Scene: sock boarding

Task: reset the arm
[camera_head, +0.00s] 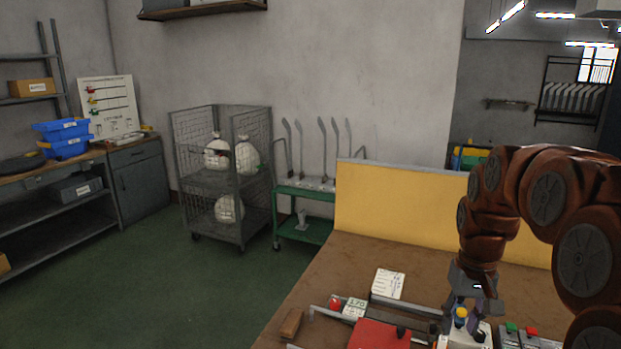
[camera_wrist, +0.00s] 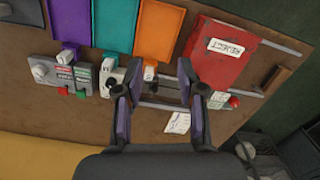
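My reddish-brown arm (camera_head: 545,190) comes in from the right in the head view and bends down over the brown workbench (camera_head: 345,258). My gripper (camera_head: 468,308) points down above the controls at the bench's front. In the wrist view my gripper (camera_wrist: 160,72) has its two fingers spread well apart, with nothing held between them.
A red reject bin (camera_wrist: 222,52) and metal rails (camera_wrist: 262,95) lie beside the gripper. Orange (camera_wrist: 158,30), teal (camera_wrist: 115,22) and purple (camera_wrist: 70,20) trays line up nearby. A yellow panel (camera_head: 400,205) backs the bench. A wire cage cart (camera_head: 187,140) and green trolley (camera_head: 318,228) stand beyond.

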